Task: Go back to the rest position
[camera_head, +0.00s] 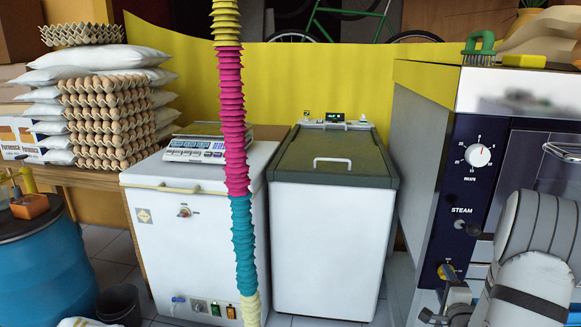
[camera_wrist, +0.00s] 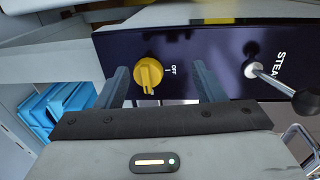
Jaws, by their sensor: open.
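My gripper (camera_head: 443,305) is at the lower right of the head view, in front of the oven's dark control panel (camera_head: 462,215). In the wrist view its two fingers stand apart, and my gripper (camera_wrist: 160,78) is open and empty. A yellow knob (camera_wrist: 149,74) with an OFF mark beside it shows between the fingers. The fingers look apart from the knob; the exact gap cannot be told. The knob also shows in the head view (camera_head: 447,271), just above the fingers. My pale arm covers the lower right corner of the head view.
A steam lever (camera_head: 472,229) sticks out of the panel above the knob, and right of it in the wrist view (camera_wrist: 285,90). A timer dial (camera_head: 478,155) sits higher. A white chest (camera_head: 332,250) stands left of the oven. A hanging colored hose (camera_head: 235,150) crosses the middle.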

